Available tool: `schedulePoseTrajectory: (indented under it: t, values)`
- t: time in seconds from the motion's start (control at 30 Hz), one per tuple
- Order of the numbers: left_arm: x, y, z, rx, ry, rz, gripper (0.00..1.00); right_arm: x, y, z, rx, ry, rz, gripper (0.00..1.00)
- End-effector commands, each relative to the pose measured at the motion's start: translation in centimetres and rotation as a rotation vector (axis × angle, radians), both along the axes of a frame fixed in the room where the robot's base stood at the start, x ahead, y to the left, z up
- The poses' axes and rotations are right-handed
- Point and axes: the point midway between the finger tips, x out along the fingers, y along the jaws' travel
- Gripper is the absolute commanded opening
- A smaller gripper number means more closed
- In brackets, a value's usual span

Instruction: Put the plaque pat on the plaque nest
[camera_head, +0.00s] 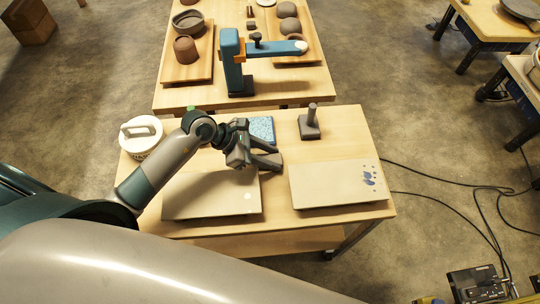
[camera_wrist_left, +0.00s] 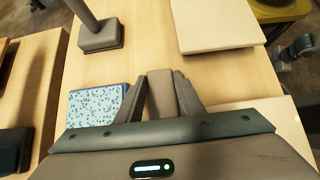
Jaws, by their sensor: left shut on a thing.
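My left gripper (camera_head: 268,155) is shut on a small brown-grey block, likely the plaque pat (camera_wrist_left: 162,95), which sits between its two dark fingers in the left wrist view. In the head view the gripper hides most of it. The gripper is over the table, just beyond the far right corner of a pale left board (camera_head: 200,195). A second pale board (camera_head: 325,185) with blue marks lies to the right and shows in the wrist view (camera_wrist_left: 220,25). I cannot tell which surface is the plaque nest. My right gripper is not in view.
A blue speckled slab (camera_head: 262,128) lies close behind the gripper. A grey post on a square base (camera_head: 309,127) stands right of it. A white lidded tub (camera_head: 141,138) is at the left. A blue press-like stand (camera_head: 238,65) is on the far table.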

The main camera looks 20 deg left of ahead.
Motion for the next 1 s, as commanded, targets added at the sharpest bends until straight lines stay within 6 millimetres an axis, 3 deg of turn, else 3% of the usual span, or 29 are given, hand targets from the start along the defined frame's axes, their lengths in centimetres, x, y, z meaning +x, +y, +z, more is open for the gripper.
schedulePoseTrajectory:
  t: [0.03, 0.1, 0.57, 0.77, 1.0]
  values:
    - [0.0, 0.0, -0.1, 0.0, 0.0, 0.0, 0.41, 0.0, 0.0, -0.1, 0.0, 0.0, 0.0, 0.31]
    - [0.0, 0.0, 0.0, 0.0, 0.0, 0.0, 0.53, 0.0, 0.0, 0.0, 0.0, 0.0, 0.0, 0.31]
    - [0.0, 0.1, 0.4, 0.0, 0.0, 0.0, 0.53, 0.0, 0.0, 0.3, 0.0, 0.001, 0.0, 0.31]
    - [-0.7, 1.6, 1.7, 0.003, -0.002, -0.001, 0.53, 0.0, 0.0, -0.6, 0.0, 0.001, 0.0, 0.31]
    - [-2.0, 4.2, 4.5, 0.005, -0.002, -0.001, 0.53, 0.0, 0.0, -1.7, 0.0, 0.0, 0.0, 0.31]
